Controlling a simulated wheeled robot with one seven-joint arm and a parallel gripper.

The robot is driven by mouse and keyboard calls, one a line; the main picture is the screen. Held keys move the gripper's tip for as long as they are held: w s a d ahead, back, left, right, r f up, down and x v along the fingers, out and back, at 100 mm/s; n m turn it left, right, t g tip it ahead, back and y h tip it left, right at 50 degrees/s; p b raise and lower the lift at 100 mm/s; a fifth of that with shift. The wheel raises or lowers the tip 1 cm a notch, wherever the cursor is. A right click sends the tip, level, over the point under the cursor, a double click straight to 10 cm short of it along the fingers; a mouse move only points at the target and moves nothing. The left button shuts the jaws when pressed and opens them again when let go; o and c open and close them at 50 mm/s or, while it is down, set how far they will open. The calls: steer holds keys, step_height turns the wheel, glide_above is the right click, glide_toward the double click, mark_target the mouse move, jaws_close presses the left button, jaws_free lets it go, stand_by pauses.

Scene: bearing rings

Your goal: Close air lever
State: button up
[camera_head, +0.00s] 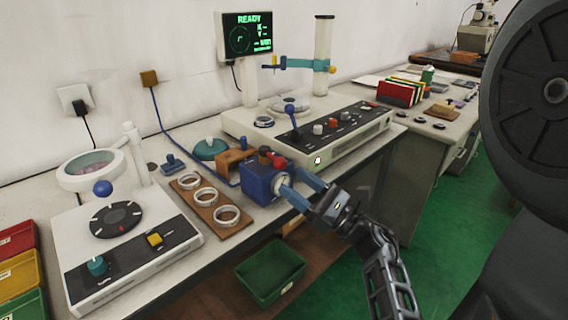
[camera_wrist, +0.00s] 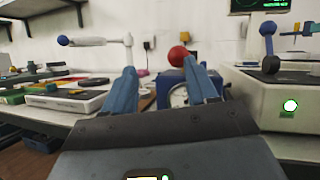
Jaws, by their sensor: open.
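The blue box (camera_head: 259,184) with a round white-faced gauge stands at the front edge of the bench. A red ball knob (camera_head: 280,161) sits at its top, and I take this for the air lever; its stem is mostly hidden. In the wrist view the red knob (camera_wrist: 178,55) shows near the right fingertip, with part of the blue box (camera_wrist: 170,82) and the gauge behind the fingers. My gripper (camera_head: 290,180) is open and empty, its two blue fingers pointing at the box's front from close by. I cannot tell whether a finger touches it.
A wooden board with several metal rings (camera_head: 207,199) lies left of the box. A brown bracket (camera_head: 232,160) stands behind it. The white machine (camera_head: 330,137) with a blue-knobbed lever (camera_head: 291,113) is to the right. A green bin (camera_head: 271,272) is below. Free room lies in front of the bench.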

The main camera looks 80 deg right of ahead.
mark_target(284, 168)
steer(key=shift+g+h, duration=0.3)
steer(key=w+d, duration=0.1)
steer(key=w+d+r+p, duration=0.1)
steer(key=w, duration=0.1)
steer(key=w+d+r+p, duration=0.1)
steer(key=d, duration=0.1)
steer(key=shift+w, duration=0.15)
steer(key=shift+w+d+r, duration=0.15)
steer(key=shift+w+d, duration=0.1)
steer(key=shift+w, duration=0.4)
steer(key=shift+c, duration=0.4)
steer(key=shift+a, duration=0.1)
jaws_close()
